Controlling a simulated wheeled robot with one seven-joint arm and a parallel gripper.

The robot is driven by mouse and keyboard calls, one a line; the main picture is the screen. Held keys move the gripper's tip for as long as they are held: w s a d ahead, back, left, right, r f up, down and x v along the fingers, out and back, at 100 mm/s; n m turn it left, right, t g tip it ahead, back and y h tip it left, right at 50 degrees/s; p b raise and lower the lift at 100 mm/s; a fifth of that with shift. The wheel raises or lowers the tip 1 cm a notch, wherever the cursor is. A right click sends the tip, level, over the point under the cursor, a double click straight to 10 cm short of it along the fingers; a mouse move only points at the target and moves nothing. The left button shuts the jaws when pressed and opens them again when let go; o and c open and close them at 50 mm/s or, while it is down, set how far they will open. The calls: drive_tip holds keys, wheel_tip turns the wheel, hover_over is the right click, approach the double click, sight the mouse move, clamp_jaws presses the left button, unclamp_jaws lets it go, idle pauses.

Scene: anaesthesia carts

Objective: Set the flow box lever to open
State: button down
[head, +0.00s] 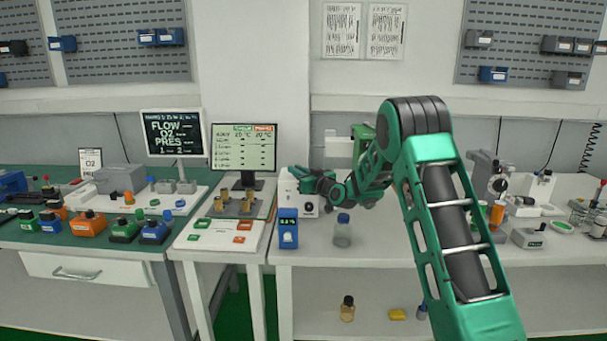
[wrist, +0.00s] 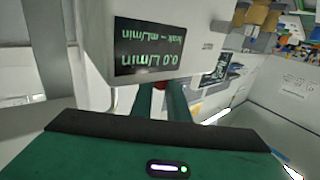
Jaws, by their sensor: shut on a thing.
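The flow box (head: 293,201) is a pale box on the white bench, in the middle of the head view. In the wrist view the flow box (wrist: 198,40) is close and upside down, and its dark display (wrist: 150,46) reads 0.0 L/min with a leak line. My gripper (head: 303,174) is at the top of the box. In the wrist view my gripper (wrist: 158,92) has its two green fingers against the box, around a small red piece (wrist: 159,86) that seems to be the lever's end. The rest of the lever is hidden, so its setting cannot be told.
A blue meter (head: 288,232) stands in front of the box, and a blue-capped jar (head: 342,233) is to its right. A monitor (head: 244,148) stands left behind it. Small devices crowd the green bench at left.

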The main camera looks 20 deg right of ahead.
drive_tip(key=shift+s+d+f, duration=0.1)
drive_tip(key=shift+f, duration=0.45)
drive_tip(key=c, duration=1.7)
unclamp_jaws()
drive_tip(key=shift+r, duration=0.5)
wheel_tip(320, 180, up, 4)
drive_tip(key=shift+f, duration=0.1)
drive_tip(key=s+a+r, duration=0.1)
drive_tip(key=a+r, duration=0.1)
drive_tip(key=a, duration=0.1)
drive_tip(key=s+a+r, duration=0.2)
drive_tip(key=a, duration=0.2)
drive_tip(key=s+a+r, duration=0.2)
drive_tip(key=a, duration=0.1)
drive_tip(key=shift+s+a+r, duration=0.15)
drive_tip(key=shift+r, duration=0.1)
